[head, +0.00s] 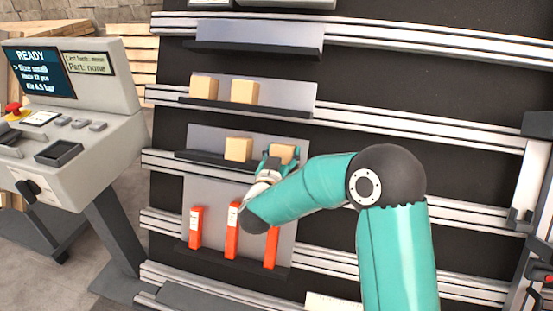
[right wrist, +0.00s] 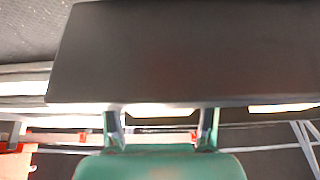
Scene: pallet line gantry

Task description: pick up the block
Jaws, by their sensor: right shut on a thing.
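My right gripper (head: 281,155) reaches the lower small shelf in the head view and is shut on a tan block (head: 284,152). The fingers cover part of this block, and I cannot tell whether it still touches the shelf. Another tan block (head: 238,149) sits on the same shelf, just left of the gripper. Two more tan blocks, one at the left (head: 203,87) and one at the right (head: 244,91), sit on the shelf above. In the right wrist view the gripper's fingers (right wrist: 161,130) point up to a dark panel that hides most of what they hold. My left gripper is not in view.
Below the gripper, several orange boxes (head: 195,228) stand on a lower shelf, close under my right arm. A control console (head: 85,120) with a lit screen stands at the left. Horizontal metal rails (head: 430,123) cross the dark wall. The top shelf (head: 258,38) looks empty.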

